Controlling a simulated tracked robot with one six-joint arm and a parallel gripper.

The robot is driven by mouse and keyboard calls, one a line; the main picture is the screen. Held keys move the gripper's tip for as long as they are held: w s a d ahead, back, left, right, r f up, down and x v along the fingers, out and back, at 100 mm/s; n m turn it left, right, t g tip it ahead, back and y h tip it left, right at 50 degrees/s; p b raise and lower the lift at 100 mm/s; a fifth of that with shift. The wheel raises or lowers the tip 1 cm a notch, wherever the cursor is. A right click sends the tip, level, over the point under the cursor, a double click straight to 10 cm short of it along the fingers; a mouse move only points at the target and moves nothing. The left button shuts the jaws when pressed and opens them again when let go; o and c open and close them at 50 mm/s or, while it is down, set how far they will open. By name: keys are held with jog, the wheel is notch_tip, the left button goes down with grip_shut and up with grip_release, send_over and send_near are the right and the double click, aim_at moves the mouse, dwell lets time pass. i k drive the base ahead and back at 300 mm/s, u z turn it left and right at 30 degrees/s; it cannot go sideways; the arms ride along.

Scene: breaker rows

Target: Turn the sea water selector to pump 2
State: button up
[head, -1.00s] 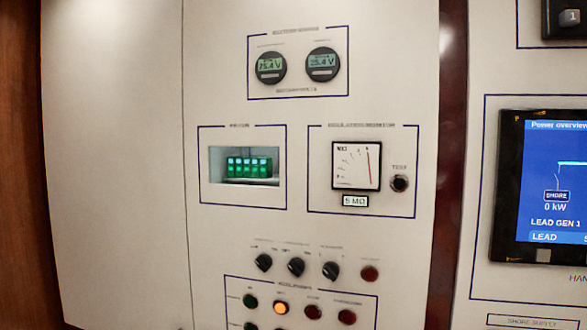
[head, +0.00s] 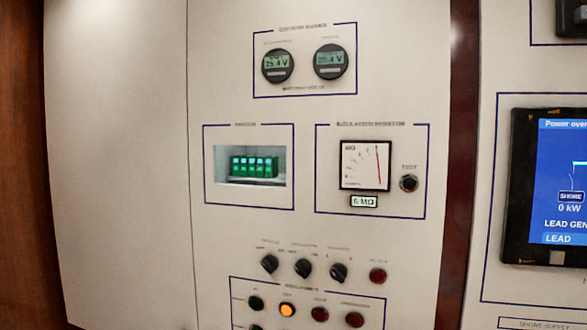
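Three black rotary selectors sit in a row low on the white panel: a left one (head: 269,264), a middle one (head: 303,268) and a right one (head: 338,273). Their small labels are too blurred to read, so I cannot tell which, if any, is the sea water selector. The pointers of the left and middle knobs seem tilted; exact positions are unclear. My gripper is not in view.
A red button (head: 378,275) sits right of the knobs. Below is a framed group with a lit orange lamp (head: 287,310). Above are an insulation meter (head: 365,165), a breaker window (head: 250,166) and two voltage gauges (head: 331,61). A blue display (head: 562,190) is at right.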

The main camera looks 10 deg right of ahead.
aim_at(339, 273)
jog(key=u, duration=0.4)
jog(key=k, duration=0.55)
jog(key=u, duration=1)
jog(key=k, duration=0.85)
jog(key=u, duration=0.2)
jog(key=i, duration=1.2)
jog(key=u, duration=0.15)
